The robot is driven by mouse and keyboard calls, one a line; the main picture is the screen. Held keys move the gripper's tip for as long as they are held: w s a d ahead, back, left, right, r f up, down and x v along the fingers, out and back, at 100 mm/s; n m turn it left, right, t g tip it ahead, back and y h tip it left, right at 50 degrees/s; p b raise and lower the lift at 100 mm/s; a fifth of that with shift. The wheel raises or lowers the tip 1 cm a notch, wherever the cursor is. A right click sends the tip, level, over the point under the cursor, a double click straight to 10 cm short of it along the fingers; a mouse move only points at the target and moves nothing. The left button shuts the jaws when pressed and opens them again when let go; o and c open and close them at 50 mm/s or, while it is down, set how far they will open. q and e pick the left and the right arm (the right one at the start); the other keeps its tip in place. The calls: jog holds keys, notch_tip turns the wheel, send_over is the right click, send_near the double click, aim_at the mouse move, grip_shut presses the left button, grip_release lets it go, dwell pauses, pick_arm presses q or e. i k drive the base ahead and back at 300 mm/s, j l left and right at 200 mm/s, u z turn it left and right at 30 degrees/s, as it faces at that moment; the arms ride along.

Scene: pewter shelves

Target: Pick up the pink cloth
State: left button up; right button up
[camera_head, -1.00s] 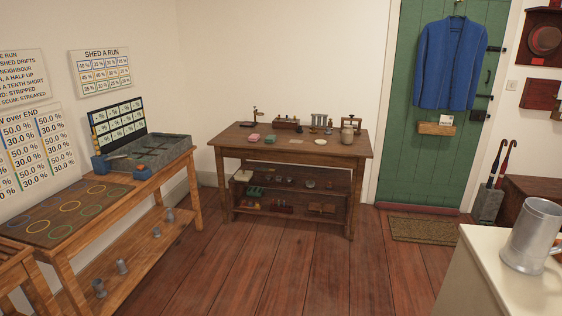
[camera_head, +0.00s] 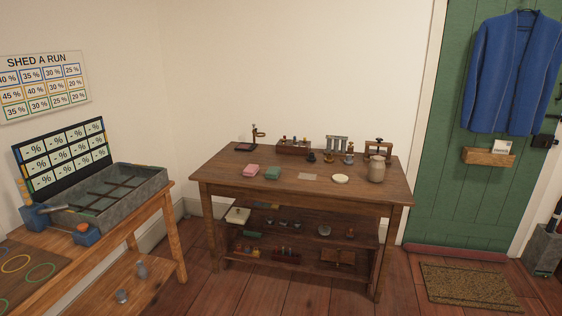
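A small pink block-like item (camera_head: 251,169), which looks like the folded pink cloth, lies on the left part of the dark wooden table (camera_head: 222,184) against the back wall. A similar green folded item (camera_head: 272,172) lies just right of it, with a small gap between them. Neither of my grippers shows in the head view. The pink cloth is some distance ahead and nothing covers it.
The table also holds a wooden rack (camera_head: 293,147), a pale disc (camera_head: 340,179) and a grey jar (camera_head: 376,170). Shelves below hold small items. A bench with a grey tray (camera_head: 148,190) stands left. A doormat (camera_head: 468,287) lies right. The floor before the table is clear.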

aim_at(251, 170)
jog(key=i, duration=1.95)
